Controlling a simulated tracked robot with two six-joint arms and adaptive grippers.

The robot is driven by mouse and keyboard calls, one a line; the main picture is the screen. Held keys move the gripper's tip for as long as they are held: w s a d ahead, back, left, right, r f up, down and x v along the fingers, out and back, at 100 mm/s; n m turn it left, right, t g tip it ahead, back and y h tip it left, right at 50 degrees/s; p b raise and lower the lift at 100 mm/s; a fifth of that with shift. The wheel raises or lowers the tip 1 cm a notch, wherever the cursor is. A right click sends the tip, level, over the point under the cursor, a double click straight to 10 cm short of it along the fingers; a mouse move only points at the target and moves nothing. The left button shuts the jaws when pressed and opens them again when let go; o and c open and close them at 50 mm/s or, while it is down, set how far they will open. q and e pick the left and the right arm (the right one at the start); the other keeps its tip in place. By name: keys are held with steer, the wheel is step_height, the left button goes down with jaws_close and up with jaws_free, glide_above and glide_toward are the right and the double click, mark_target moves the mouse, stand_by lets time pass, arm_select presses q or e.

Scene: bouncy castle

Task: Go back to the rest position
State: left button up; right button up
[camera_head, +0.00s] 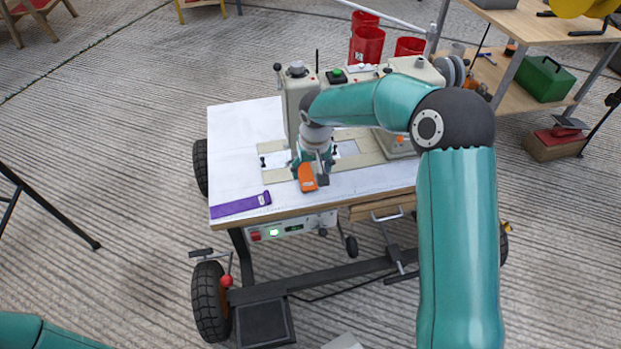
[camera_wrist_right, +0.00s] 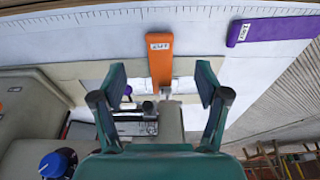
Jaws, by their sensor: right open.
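My right gripper (camera_head: 314,172) is over the sewing machine's bed, in front of the machine head. In the wrist view the right gripper (camera_wrist_right: 162,82) has its two teal fingers spread wide with nothing held between them. An orange labelled strip (camera_head: 307,183) lies at the machine bed, just by the gripper. In the wrist view the orange strip (camera_wrist_right: 158,65) shows between and beyond the fingers, seemingly touching neither. Part of my left arm (camera_head: 45,333) shows at the lower left. Its gripper is out of view.
The sewing machine (camera_head: 300,95) stands on a wheeled table with a white top (camera_head: 235,135). A purple strip (camera_head: 240,205) lies at its front left edge. Red buckets (camera_head: 367,45) and a shelf with a green box (camera_head: 543,80) stand behind. The floor at left is mostly clear.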

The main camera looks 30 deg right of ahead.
steer(key=shift+s+a+r, duration=0.1)
steer(key=shift+s+r, duration=0.1)
steer(key=shift+r, duration=0.65)
steer(key=shift+s+r, duration=0.15)
steer(key=shift+r, duration=0.65)
steer(key=s+a+f+g+y, duration=0.1)
steer(key=s+a+f+g, duration=0.15)
steer(key=s+f, duration=0.45)
steer(key=s+a+f+g+y, duration=0.15)
steer(key=s+a+f, duration=0.35)
steer(key=f, duration=0.5)
steer(key=s+a+f+y, duration=0.1)
steer(key=s+a+f, duration=0.3)
steer(key=s, duration=0.4)
steer(key=s+a+f+y, duration=0.1)
steer(key=s+a+f, duration=0.3)
steer(key=s, duration=0.5)
step_height(320, 180, up, 31)
steer(key=w+t+p, duration=0.2)
steer(key=w+p, duration=0.1)
steer(key=p, duration=2.7)
steer(key=shift+d+n, duration=0.15)
steer(key=shift+n, duration=0.25)
